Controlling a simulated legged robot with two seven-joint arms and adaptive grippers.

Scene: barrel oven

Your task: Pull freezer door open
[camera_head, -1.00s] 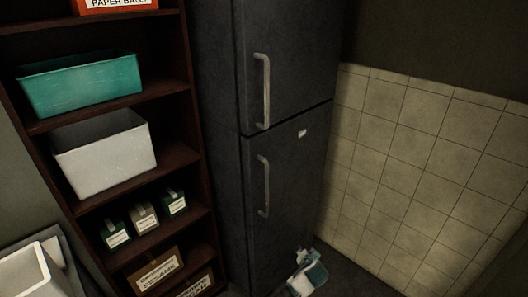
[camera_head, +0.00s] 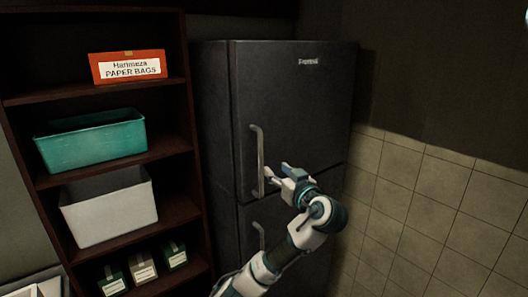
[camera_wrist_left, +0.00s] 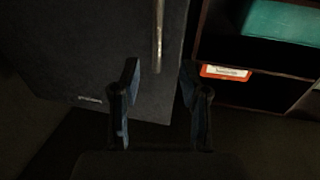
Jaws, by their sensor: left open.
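The dark grey fridge-freezer (camera_head: 300,110) stands in the middle of the head view with its upper and lower doors shut. The upper door has a vertical metal handle (camera_head: 255,145) near its left edge. The handle also shows in the left wrist view (camera_wrist_left: 158,35), near the top and roughly in line with the gap between my fingers. My left gripper (camera_head: 275,174) is open and empty beside the lower end of this handle, on its right in the head view. Its spread fingers show in the left wrist view (camera_wrist_left: 160,68). My arm hides part of the lower door (camera_head: 290,215).
A dark wooden shelf (camera_head: 195,130) stands left of the fridge. It holds an orange paper-bags box (camera_head: 127,67), a teal bin (camera_head: 92,142), a white bin (camera_head: 110,208) and small labelled boxes. A tiled wall (camera_head: 430,210) is on the right.

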